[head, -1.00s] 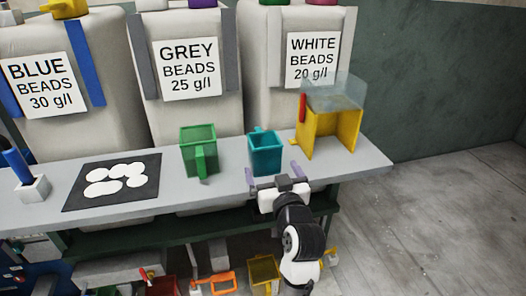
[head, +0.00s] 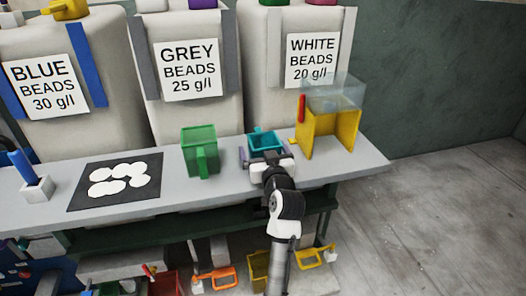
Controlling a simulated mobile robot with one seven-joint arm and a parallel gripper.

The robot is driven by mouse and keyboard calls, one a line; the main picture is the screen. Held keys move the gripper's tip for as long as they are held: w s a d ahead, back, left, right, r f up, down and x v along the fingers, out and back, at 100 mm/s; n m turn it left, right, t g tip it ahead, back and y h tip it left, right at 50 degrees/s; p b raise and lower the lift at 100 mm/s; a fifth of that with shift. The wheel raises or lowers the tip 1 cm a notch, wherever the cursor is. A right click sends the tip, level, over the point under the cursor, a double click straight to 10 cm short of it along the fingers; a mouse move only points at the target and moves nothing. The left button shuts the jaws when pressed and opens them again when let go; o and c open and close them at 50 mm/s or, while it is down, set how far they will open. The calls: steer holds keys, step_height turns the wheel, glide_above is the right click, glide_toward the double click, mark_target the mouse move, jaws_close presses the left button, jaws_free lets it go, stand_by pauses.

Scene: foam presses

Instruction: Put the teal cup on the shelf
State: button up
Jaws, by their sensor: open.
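The teal cup (head: 266,140) stands upright on the grey bench top, between a green cup and a yellow stand. Only its upper part shows; my gripper hides the rest. My gripper (head: 266,153) is open at the front of the teal cup. One finger shows at the cup's left and the other at its right; whether they touch it I cannot tell. Under the bench top is a lower shelf (head: 150,240) in dark green, partly hidden by my arm.
The green cup (head: 200,152) stands close on the left, the yellow stand (head: 332,130) with a clear top close on the right. A black mat (head: 75,203) with white discs lies further left. Large bead containers (head: 190,105) stand behind. Several tools and bins crowd the space below.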

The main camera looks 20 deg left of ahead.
steer(key=c, duration=1.2)
steer(key=shift+o, duration=0.2)
step_height(320, 180, up, 20)
steer(key=shift+b, duration=0.35)
